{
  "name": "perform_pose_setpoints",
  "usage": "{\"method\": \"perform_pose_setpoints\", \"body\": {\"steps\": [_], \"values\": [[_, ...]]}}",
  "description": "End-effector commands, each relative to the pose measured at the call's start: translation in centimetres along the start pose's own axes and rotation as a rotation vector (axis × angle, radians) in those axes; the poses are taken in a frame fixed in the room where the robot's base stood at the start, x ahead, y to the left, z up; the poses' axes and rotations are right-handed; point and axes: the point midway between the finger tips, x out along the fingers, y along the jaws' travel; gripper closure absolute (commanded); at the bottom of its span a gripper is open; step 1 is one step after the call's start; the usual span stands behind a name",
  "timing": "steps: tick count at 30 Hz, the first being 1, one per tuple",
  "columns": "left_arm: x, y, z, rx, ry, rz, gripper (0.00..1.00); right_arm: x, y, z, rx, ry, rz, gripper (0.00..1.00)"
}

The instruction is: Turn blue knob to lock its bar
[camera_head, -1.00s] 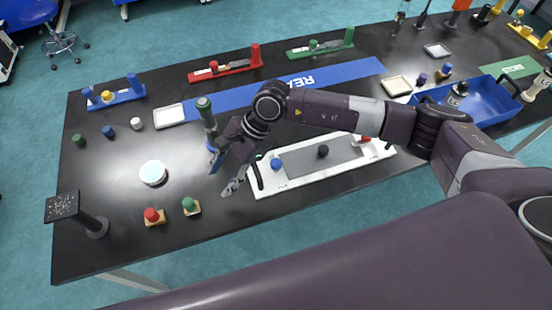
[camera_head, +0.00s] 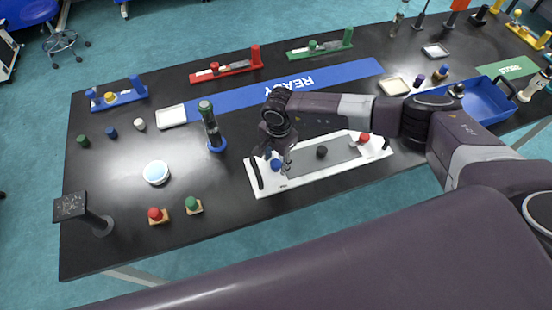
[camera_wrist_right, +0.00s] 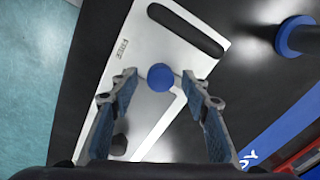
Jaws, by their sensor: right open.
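The blue knob (camera_head: 275,165) sits near the left end of a white plate (camera_head: 262,187) with a grey inset. In the right wrist view the round blue knob (camera_wrist_right: 160,77) lies between and just beyond the fingertips. My right gripper (camera_head: 277,157) is over the plate's left end, and the wrist view shows its two fingers (camera_wrist_right: 158,84) spread apart around the knob's line, with nothing held. A black knob (camera_head: 321,152) stands mid-plate and a red knob (camera_head: 364,138) at its right end. The bar is not clearly visible. My left gripper is not in view.
A blue tray (camera_head: 481,104) is at the right. Red (camera_head: 157,214) and green (camera_head: 194,205) buttons sit at the front left. The black table is clear between them.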

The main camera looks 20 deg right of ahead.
Motion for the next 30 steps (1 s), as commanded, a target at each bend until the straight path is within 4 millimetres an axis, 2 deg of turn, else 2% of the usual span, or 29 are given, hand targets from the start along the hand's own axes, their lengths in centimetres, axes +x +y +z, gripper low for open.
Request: {"method": "perform_pose_setpoints", "body": {"steps": [9, 20, 30], "values": [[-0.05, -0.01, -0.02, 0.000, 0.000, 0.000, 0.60, 0.26, -0.02, 0.02, 0.000, -0.001, -0.001, 0.58], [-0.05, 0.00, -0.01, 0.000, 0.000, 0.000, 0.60, 0.23, -0.02, 0.02, 0.000, -0.001, -0.001, 0.98], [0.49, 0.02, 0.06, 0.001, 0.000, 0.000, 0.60, 0.36, -0.02, 0.02, 0.046, 0.001, -0.001, 0.99]]}}
